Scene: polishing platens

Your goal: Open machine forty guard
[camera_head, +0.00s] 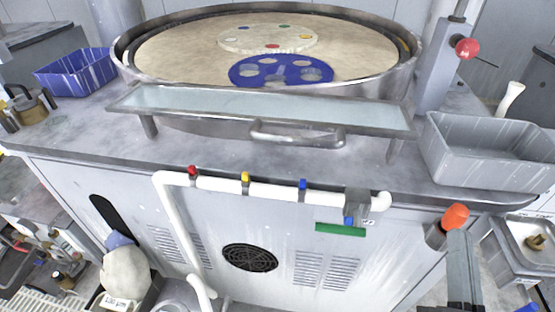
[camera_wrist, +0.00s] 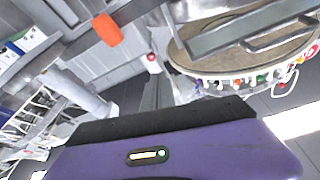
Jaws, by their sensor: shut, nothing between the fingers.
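The guard (camera_head: 262,108) is a long clear panel in a grey metal frame. It lies low across the front of the round polishing platen (camera_head: 180,50), with a bar handle (camera_head: 297,137) along its front edge. The guard also shows in the wrist view (camera_wrist: 235,32), with its handle (camera_wrist: 285,35) at upper right. The purple body with a black front edge at the bottom of the wrist view is my gripper (camera_wrist: 160,121). It is shut and empty, apart from the guard and handle. My gripper does not show clearly in the head view. No readable machine number shows.
A blue bin (camera_head: 75,72) stands left of the platen and a grey bin (camera_head: 490,150) right of it. A post with a red knob (camera_head: 467,47) rises at the right. A white pipe (camera_head: 225,184) with coloured valves runs along the front. An orange-tipped part (camera_head: 455,217) stands at lower right.

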